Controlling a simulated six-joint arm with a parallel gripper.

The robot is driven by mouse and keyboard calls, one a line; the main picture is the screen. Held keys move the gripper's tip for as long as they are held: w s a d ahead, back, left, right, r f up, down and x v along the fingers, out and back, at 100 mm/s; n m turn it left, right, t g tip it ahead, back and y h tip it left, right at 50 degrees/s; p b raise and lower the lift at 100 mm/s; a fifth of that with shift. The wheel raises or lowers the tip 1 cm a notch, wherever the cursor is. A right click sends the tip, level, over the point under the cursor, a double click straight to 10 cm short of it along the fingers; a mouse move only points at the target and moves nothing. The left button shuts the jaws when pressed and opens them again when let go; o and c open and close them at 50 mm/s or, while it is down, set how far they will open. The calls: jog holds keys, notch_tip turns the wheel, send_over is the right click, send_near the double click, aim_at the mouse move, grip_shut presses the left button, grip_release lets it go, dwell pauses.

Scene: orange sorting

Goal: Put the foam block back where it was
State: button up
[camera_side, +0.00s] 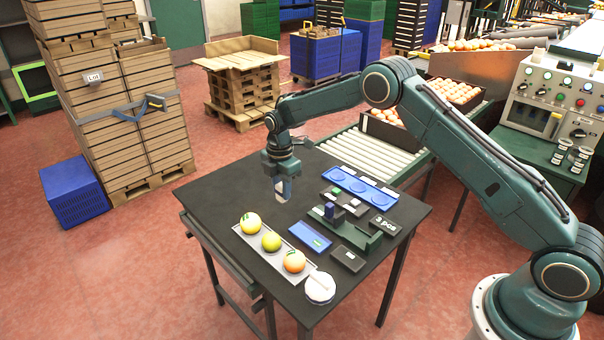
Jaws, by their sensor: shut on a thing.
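My gripper (283,190) points down above the back left part of the dark table (215,192). It is shut on a small pale and blue piece, which I take to be the foam block; its shape is mostly hidden between the fingers. The piece appears to be held just above the table top, but I cannot tell the exact gap. No label marks the spot where the block was.
A strip with three fruits (271,241) lies at the front left, beside a round white dish (320,288).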

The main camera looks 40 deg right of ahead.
aim_at(282, 202)
jog(key=shift+w+d+f, duration=0.1)
jog(key=shift+w+d, duration=0.05)
jog(key=shift+d, duration=0.05)
jog(key=shift+f, duration=0.2)
jog(key=shift+f, duration=2.65)
jog(key=shift+f, duration=0.65)
jog(key=o, duration=1.5)
jog(key=shift+c, duration=0.2)
jog(key=shift+r, duration=0.15)
jog(key=shift+r, duration=3.85)
